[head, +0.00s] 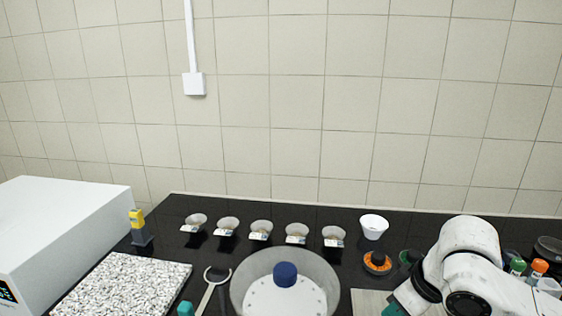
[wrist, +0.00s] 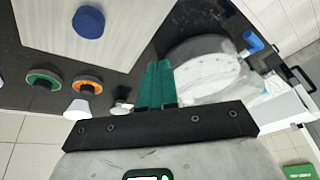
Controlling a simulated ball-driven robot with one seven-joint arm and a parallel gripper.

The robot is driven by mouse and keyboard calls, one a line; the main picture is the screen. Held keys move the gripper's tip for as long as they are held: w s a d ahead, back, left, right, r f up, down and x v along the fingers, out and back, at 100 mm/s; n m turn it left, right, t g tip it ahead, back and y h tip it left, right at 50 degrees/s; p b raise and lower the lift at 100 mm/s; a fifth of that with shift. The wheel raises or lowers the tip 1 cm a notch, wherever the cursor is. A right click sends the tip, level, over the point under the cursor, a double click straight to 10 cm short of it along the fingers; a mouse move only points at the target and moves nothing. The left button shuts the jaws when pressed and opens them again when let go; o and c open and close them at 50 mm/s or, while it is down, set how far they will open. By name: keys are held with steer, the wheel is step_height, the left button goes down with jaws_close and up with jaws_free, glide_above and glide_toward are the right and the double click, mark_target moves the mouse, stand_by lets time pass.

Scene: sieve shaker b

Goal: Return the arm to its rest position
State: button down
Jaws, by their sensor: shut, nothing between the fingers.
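My arm (head: 470,262), white and jointed, is folded low at the right of the head view, over the black bench. My gripper (wrist: 157,85) shows in the wrist view with its green fingers together and nothing between them. In the head view a green part shows beside the arm near the bottom edge, but the fingertips are not clear there. In the wrist view the fingers appear beside a round clear vessel with a white disc (wrist: 205,65). I cannot tell how high the fingers are above the bench.
Several labelled dishes (head: 261,228) stand in a row at the back. A white cup (head: 374,225) and orange-ringed knob (head: 377,263) stand left of my arm. A blue-knobbed round vessel (head: 243,285) is at the front centre, a speckled slab (head: 125,285) to its left. Bottles (head: 537,270) crowd the far right.

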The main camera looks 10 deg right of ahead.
steer(key=w+a+r+t+y, duration=0.2)
steer(key=a+r, duration=0.1)
steer(key=a, duration=0.4)
steer(key=w+a+r+t+y, duration=0.1)
steer(key=a+r+t+y, duration=0.1)
steer(key=a, duration=0.5)
steer(key=s+d+f+m+g+h, duration=0.1)
steer(key=s+d+f+m, duration=0.15)
steer(key=s+f, duration=0.55)
steer(key=s+d+f+m+g+h, duration=0.1)
steer(key=s+d+f+m, duration=0.15)
steer(key=s+f, duration=0.45)
steer(key=s+d+f+g+h, duration=0.2)
steer(key=s+d+f, duration=0.3)
steer(key=s, duration=0.3)
steer(key=s+d+f+m+g+h, duration=0.1)
steer(key=s+d+f, duration=0.3)
steer(key=s, duration=0.5)
step_height(320, 180, down, 2)
steer(key=shift+d+f+g+h, duration=0.25)
steer(key=shift+d+g+h, duration=0.15)
steer(key=shift+g+h, duration=0.25)
steer(key=shift+s+d, duration=0.15)
